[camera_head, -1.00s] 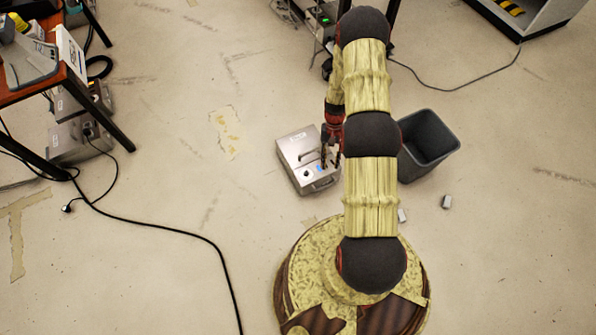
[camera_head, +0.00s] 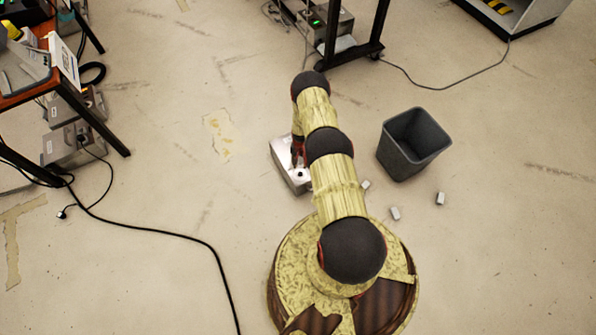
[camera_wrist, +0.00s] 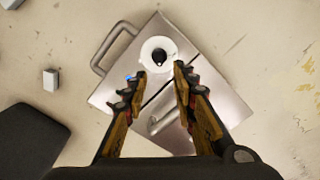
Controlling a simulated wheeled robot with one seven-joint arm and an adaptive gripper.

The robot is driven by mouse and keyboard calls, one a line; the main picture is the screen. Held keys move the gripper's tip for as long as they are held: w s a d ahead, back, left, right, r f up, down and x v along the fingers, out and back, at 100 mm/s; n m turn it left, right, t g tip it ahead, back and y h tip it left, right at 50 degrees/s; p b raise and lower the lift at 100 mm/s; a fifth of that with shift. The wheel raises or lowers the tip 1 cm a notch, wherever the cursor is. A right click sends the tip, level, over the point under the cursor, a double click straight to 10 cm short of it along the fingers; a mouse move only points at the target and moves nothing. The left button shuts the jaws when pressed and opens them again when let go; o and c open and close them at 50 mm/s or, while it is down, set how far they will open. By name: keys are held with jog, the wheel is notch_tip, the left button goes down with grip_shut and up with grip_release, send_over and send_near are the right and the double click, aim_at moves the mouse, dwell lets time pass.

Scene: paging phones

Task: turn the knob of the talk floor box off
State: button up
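A silver metal floor box (camera_head: 280,151) lies on the floor in front of my base, partly hidden by my arm in the head view. I take it as the talk floor box; its label cannot be read. In the wrist view the box (camera_wrist: 205,85) shows a black knob (camera_wrist: 158,57) on a white round dial, close to a side handle. My gripper (camera_wrist: 159,70) is open above the box, its fingertips apart on either side just short of the knob. Nothing is between the fingers. A small blue spot (camera_wrist: 130,77) shows beside the left finger. In the head view my gripper (camera_head: 298,161) is over the box.
A dark bin (camera_head: 412,145) stands to the right, with several small grey blocks (camera_head: 440,198) on the floor nearby. Other metal boxes (camera_head: 62,146) sit by the table at left. A box with a green light (camera_head: 325,22) is at the back. A black cable (camera_head: 150,228) crosses the left floor.

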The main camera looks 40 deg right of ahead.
aim_at(301, 172)
notch_tip(301, 172, down, 7)
jog(key=b, duration=0.2)
jog(key=shift+f+b, duration=0.1)
jog(key=shift+b, duration=0.3)
jog(key=shift+c, duration=0.6)
grip_shut()
jog(key=shift+s, duration=0.1)
